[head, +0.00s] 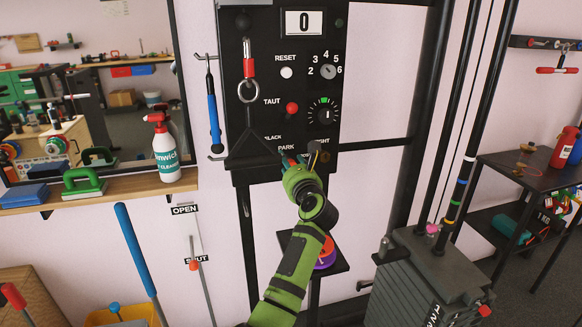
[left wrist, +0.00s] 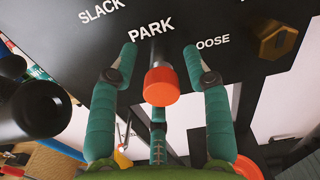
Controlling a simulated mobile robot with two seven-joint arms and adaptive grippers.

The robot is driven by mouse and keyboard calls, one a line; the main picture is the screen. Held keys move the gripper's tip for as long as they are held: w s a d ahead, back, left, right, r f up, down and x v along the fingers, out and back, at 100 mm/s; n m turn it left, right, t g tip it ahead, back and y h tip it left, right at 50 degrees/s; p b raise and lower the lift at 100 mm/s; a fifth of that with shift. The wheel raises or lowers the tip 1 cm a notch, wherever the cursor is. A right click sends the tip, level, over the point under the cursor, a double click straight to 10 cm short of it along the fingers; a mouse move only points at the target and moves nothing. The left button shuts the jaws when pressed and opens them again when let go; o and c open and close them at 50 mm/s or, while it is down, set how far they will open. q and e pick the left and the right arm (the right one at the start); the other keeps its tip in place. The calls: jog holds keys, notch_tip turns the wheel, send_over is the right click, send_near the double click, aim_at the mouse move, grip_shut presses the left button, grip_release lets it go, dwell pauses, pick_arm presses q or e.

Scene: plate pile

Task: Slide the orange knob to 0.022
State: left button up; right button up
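An orange-red knob (left wrist: 161,86) on a dark stem sticks out of the black panel (head: 250,90), just below the PARK label in the left wrist view. My left gripper (left wrist: 160,60) is open, with one teal finger on each side of the knob and a third below it. Gaps show between the side fingers and the knob, so I see no grip. My right gripper is not in view.
A brass hexagonal knob (left wrist: 278,40) is right of the fingers. A black round part (left wrist: 35,108) is at left. The panel also carries a hanging ring (head: 248,91) and a red knob (head: 292,108) by TAUT. A grey block (head: 425,280) stands right of my arm.

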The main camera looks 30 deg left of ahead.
pick_arm(q)
jog(key=shift+f, duration=0.1)
jog(key=shift+s+d, duration=0.3)
jog(key=shift+d, duration=0.2)
jog(key=v, duration=1)
jog(key=shift+s+d, duration=0.2)
jog(key=shift+s, duration=0.2)
